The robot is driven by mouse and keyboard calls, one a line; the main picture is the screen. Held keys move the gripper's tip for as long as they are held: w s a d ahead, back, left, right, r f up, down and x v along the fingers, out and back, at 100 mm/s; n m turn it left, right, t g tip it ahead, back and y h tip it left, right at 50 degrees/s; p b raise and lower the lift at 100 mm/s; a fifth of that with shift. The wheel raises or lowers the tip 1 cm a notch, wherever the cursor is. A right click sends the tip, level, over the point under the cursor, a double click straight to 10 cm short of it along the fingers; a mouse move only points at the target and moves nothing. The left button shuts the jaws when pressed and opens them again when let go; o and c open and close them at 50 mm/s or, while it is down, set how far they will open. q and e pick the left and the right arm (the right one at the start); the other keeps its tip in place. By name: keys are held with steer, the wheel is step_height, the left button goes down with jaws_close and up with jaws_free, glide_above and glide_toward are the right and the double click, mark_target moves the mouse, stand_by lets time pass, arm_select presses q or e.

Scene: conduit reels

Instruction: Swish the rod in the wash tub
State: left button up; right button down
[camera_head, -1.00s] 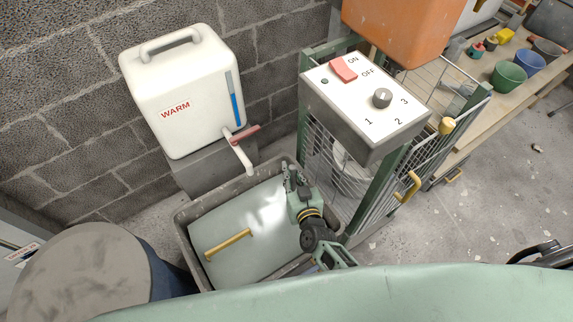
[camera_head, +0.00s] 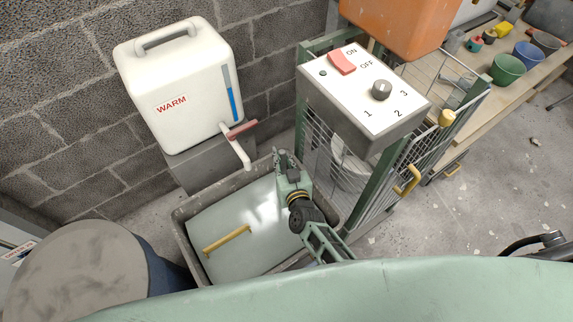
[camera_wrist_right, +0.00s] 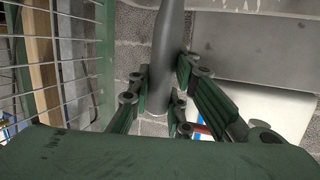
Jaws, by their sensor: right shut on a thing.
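My right gripper (camera_head: 281,160) is over the far right part of the grey wash tub (camera_head: 186,240). In the right wrist view, its fingers (camera_wrist_right: 155,95) are shut on a dark grey rod (camera_wrist_right: 166,50) with a paler end. The rod is hardly visible in the head view, so I cannot tell whether it touches the tub's contents. A pale green, shiny surface (camera_head: 220,217) fills the tub. A yellow bar (camera_head: 227,240) lies across it at the near left. My left gripper is not in view.
A white tank marked WARM (camera_head: 180,90), with a spout (camera_head: 235,150), stands behind the tub. A control box (camera_head: 365,95) with a red switch and a dial stands on a green mesh frame at the right. A round drum (camera_head: 75,270) is at the left.

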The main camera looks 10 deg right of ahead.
steer(key=s, duration=0.1)
steer(key=s+d+p, duration=0.1)
steer(key=s, duration=0.1)
steer(key=shift+s+d+p, duration=0.2)
steer(key=shift+d+p, duration=0.05)
steer(key=shift+p, duration=0.05)
stand_by(0.6)
steer(key=shift+r, duration=0.1)
step_height(320, 180, up, 17)
steer(key=p, duration=1.6)
steer(key=shift+p, duration=0.35)
